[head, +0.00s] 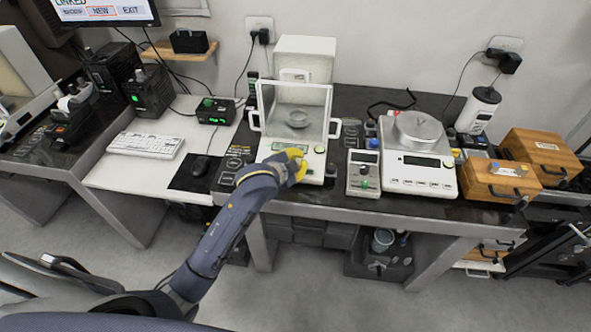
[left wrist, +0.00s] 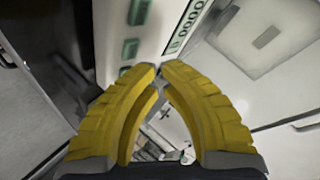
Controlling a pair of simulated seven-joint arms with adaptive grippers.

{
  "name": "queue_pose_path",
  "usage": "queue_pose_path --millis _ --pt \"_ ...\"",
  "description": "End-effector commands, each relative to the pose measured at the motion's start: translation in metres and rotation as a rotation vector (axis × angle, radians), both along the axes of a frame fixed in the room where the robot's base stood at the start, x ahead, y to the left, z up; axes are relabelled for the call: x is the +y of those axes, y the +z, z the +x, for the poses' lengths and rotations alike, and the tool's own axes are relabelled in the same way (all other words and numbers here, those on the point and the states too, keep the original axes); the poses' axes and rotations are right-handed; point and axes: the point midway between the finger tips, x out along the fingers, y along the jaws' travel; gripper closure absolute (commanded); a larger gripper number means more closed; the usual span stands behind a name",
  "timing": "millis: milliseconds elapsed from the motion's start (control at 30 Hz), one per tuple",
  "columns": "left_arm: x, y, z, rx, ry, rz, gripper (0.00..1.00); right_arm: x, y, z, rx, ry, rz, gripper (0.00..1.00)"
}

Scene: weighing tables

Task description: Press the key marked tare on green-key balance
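The green-key balance (head: 270,151) stands at the middle of the long table, with a clear draft shield (head: 297,97) around a small dish (head: 298,118). In the left wrist view its front panel (left wrist: 112,40) carries green keys (left wrist: 130,48) beside a lit display (left wrist: 187,24) showing zeros. The key markings are too small to read. My left gripper (head: 296,158) is at the balance's front panel and covers part of it. In the left wrist view its yellow fingertips (left wrist: 159,69) meet, with nothing between them, close to the keys. I cannot tell whether they touch one. My right gripper is out of view.
Right of the balance are a small box with a green knob (head: 364,183), a second white balance (head: 419,186) with a round pan, and wooden boxes (head: 500,184).

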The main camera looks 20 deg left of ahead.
Motion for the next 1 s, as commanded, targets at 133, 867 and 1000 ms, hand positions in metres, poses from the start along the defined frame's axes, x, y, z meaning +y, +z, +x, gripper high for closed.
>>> queue_pose_path --millis 133,867,1000 --pt "0.0 0.013 -0.003 -0.003 0.0 -0.001 1.0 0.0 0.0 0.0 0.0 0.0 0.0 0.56" --pt "-0.002 0.045 -0.013 -0.001 0.0 0.0 1.0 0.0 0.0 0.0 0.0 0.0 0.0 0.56" --pt "-0.002 0.045 -0.013 -0.001 0.0 0.0 1.0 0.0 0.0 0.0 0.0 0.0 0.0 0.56"
